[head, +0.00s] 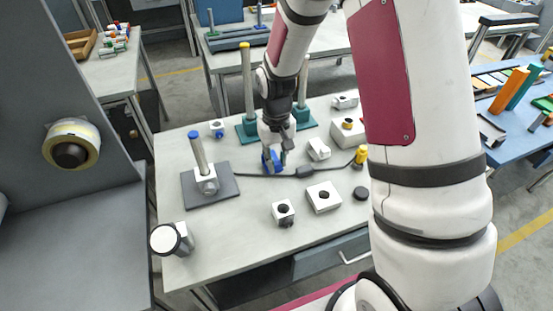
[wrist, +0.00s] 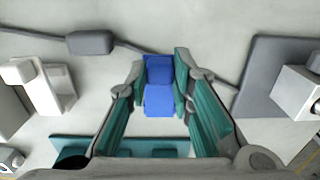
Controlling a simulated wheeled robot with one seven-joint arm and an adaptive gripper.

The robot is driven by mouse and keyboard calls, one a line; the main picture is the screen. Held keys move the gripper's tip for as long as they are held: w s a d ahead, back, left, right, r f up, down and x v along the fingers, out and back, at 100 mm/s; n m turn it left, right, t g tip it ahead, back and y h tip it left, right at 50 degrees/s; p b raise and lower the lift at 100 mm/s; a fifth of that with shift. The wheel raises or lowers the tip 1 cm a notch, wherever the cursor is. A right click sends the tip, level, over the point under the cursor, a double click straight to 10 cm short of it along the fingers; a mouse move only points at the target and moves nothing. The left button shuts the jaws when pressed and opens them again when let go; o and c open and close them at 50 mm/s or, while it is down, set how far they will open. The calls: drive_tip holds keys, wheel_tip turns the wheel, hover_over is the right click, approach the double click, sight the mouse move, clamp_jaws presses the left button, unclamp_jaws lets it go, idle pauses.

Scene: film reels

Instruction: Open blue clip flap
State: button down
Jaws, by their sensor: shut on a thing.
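The blue clip (head: 267,161) is at the middle of the grey table, on the line of a dark cable (head: 245,176). In the wrist view the blue clip (wrist: 158,100) shows as two blue parts, a smaller far one and a larger near one, between my fingers. My gripper (wrist: 160,68) points down at the table, with a teal-padded finger on each side of the clip, shut on it. In the head view my gripper (head: 277,150) partly covers the clip. I cannot tell how far the flap is open.
A dark plate (head: 225,190) with a blue-topped post stands left of the clip. Two teal-based posts (head: 247,95) stand behind. White blocks (head: 323,197) lie to the right and front.

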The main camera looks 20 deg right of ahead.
sight(276, 161)
drive_tip(key=shift+w+r, duration=0.1)
drive_tip(key=w+r+g+b, duration=0.1)
drive_tip(key=g+b, duration=0.1)
drive_tip(key=g, duration=0.1)
drive_tip(key=shift+w+r+g, duration=0.3)
drive_tip(key=shift+w+r, duration=0.05)
drive_tip(key=shift+w, duration=0.05)
drive_tip(key=shift+w+r+g+b, duration=0.5)
drive_tip(key=shift+g+b, duration=0.35)
drive_tip(key=shift+g, duration=0.25)
drive_tip(key=c, duration=1.4)
unclamp_jaws()
drive_tip(key=shift+s, duration=0.1)
drive_tip(key=shift+r, duration=0.15)
drive_tip(key=v, duration=1.1)
drive_tip(key=shift+w+r, duration=0.25)
drive_tip(key=shift+r, duration=0.1)
